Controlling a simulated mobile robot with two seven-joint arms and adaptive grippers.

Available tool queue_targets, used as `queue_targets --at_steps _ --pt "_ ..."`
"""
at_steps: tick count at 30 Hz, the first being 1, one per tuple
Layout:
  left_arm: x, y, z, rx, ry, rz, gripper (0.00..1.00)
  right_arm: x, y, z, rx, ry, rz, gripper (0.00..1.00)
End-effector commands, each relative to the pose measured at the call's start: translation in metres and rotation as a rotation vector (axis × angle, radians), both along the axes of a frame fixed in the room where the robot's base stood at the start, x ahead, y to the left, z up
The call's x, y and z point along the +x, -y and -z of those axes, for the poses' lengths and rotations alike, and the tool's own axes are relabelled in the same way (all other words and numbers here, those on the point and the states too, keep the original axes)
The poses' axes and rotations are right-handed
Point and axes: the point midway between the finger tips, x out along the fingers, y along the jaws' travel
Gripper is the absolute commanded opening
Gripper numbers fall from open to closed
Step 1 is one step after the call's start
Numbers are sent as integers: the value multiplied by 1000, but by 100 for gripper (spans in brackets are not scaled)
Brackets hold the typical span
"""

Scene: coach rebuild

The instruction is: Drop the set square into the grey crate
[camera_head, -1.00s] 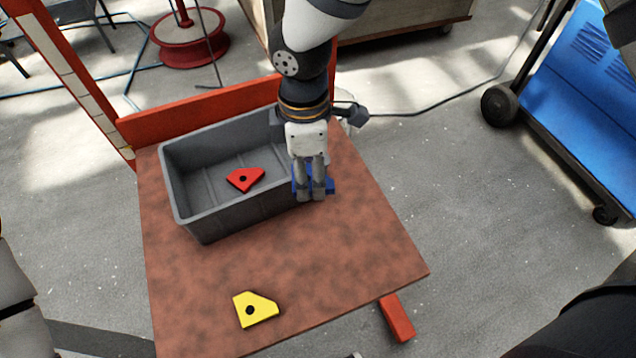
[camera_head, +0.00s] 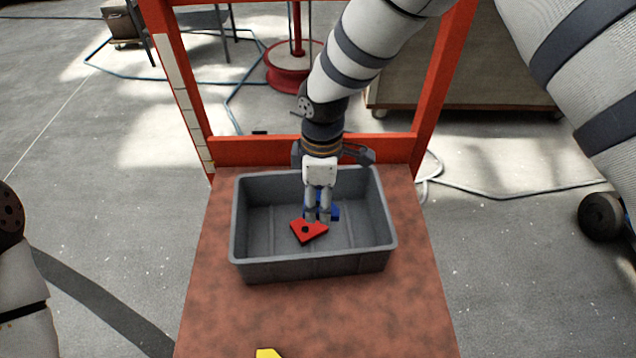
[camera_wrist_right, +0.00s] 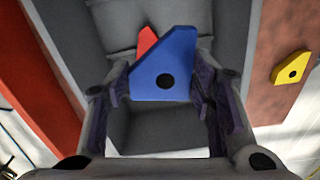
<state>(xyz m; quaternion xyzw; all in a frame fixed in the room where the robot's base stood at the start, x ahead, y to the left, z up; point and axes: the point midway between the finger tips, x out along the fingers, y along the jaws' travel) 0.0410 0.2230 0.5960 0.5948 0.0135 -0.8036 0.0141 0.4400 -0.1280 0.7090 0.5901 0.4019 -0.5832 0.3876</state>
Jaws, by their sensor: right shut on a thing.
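My right gripper (camera_head: 318,219) is shut on a blue set square (camera_head: 335,211), a flat plate with a clipped corner and a round hole. It holds the plate over the inside of the grey crate (camera_head: 312,266); how high above the floor is hard to tell. The right wrist view shows the blue plate (camera_wrist_right: 165,62) between the fingers (camera_wrist_right: 162,88), with crate walls around it. My left gripper is not in view; only part of my left arm shows at the left edge.
A similar red plate (camera_head: 310,231) lies in the crate, just in front of the fingers. A yellow plate (camera_head: 268,353) lies on the brown tabletop (camera_head: 320,315) near the bottom edge. A red rail (camera_head: 262,150) stands behind the crate.

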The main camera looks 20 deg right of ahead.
Motion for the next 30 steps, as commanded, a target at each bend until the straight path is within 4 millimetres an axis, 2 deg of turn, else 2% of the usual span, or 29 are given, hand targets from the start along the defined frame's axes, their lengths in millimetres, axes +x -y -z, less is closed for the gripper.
queue_targets --at_steps 3,10,11,12,14,24,26,30 --pt "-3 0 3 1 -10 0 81 0 0 7 0 1 0 19" --pt "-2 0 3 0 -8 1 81 1 0 5 0 5 0 19" --pt "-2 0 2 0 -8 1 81 1 0 5 0 5 0 52" --pt "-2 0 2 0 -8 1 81 1 0 5 0 5 0 61" --pt "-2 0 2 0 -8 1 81 1 0 5 0 5 0 73" --pt "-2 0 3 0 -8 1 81 1 0 2 0 5 0 73" --pt "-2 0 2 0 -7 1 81 1 0 -6 1 7 0 73" --pt "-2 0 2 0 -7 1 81 2 1 -43 1 10 0 73"
